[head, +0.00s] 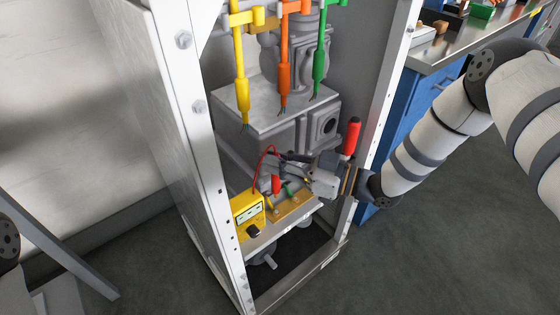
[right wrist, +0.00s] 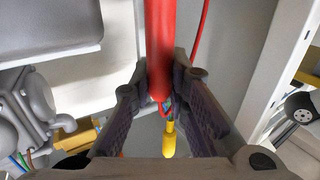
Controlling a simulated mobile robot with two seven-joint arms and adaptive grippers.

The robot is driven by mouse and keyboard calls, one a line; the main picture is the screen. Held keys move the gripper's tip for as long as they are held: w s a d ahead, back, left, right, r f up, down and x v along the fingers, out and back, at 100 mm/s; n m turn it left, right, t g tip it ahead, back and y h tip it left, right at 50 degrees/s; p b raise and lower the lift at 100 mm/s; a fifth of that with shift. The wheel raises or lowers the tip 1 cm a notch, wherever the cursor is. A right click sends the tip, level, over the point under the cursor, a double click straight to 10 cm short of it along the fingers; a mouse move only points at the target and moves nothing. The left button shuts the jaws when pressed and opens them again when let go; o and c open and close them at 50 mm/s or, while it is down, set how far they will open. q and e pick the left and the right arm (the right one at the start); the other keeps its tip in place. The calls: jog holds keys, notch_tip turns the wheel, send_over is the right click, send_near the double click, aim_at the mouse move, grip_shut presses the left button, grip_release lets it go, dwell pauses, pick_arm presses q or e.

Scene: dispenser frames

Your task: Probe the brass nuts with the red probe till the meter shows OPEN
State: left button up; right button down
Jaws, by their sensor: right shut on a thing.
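My right gripper (head: 283,162) reaches in from the right and is shut on the red probe (head: 276,185). The probe points down just above the brass-coloured bar (head: 291,210); whether its tip touches anything cannot be told. In the right wrist view the probe (right wrist: 160,45) sits between the fingers (right wrist: 160,88). Small brass nuts (head: 277,212) on the bar are hard to make out. The yellow meter (head: 248,212) stands left of the bar; its display is too small to read. A red lead (head: 263,157) loops from the meter up to the probe. My left gripper is out of view.
Yellow (head: 242,95), orange (head: 283,85) and green (head: 319,72) cables hang above with bare wire ends. Grey machinery (head: 325,122) is behind. White frame posts (head: 195,120) bound the opening. A red handle (head: 351,138) stands by my right wrist. A blue bench (head: 400,115) is at right.

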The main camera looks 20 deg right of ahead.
aim_at(276, 177)
jog(key=shift+f, duration=0.55)
jog(key=shift+f+b, duration=1.35)
jog(key=shift+f, duration=0.95)
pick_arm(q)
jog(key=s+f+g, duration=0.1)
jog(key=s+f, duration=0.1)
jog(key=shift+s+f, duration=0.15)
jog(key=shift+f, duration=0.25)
pick_arm(e)
jog(key=shift+r, duration=0.1)
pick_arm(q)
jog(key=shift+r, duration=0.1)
pick_arm(e)
jog(key=shift+f, duration=0.3)
